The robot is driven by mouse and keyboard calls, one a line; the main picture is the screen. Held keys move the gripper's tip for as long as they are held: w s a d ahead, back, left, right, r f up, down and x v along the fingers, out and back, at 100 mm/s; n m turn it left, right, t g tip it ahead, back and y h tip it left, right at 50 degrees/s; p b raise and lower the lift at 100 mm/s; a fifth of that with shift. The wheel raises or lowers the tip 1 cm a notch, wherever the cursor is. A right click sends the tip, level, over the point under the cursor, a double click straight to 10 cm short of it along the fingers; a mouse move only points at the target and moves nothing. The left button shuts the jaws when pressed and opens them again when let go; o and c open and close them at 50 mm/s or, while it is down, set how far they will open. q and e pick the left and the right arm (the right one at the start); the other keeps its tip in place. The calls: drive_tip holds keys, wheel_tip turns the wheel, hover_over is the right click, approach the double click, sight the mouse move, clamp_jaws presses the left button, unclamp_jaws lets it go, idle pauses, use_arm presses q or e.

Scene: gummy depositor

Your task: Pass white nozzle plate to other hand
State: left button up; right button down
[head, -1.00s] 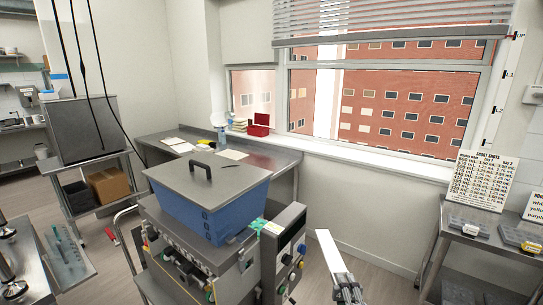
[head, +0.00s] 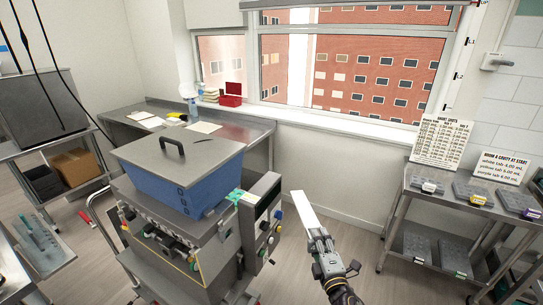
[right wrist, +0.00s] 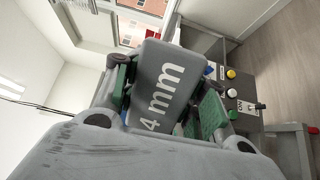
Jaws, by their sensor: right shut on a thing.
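The white nozzle plate (head: 305,212) is a long, flat, pale strip in the head view. It points up and a little left from my right gripper (head: 318,242), which is shut on its lower end. In the right wrist view the plate (right wrist: 162,75) shows its face with the marking "4 mm", held between the green-padded fingers of my right gripper (right wrist: 166,100). The plate is in the air, to the right of the depositor machine. The gripper hides its lower end. My left gripper is in neither view.
The depositor with its blue hopper (head: 182,172) and side control panel (head: 262,225) stands just left of the plate. A steel bench (head: 245,138) runs under the window. A cart (head: 450,195) with several tabbed plates and signs stands at right. Open floor lies between.

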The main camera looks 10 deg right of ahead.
drive_tip(key=shift+r, duration=0.15)
drive_tip(key=a+r+y, duration=0.1)
drive_tip(key=a+r, duration=0.3)
drive_tip(key=r, duration=0.5)
drive_tip(key=a+r+n+y, duration=0.1)
drive_tip(key=a+r, duration=0.3)
drive_tip(key=r, duration=0.5)
drive_tip(key=s+a+r+n+y, duration=0.1)
drive_tip(key=a+r, duration=0.3)
drive_tip(key=r, duration=0.5)
drive_tip(key=shift+a, duration=0.35)
drive_tip(key=shift+f, duration=0.1)
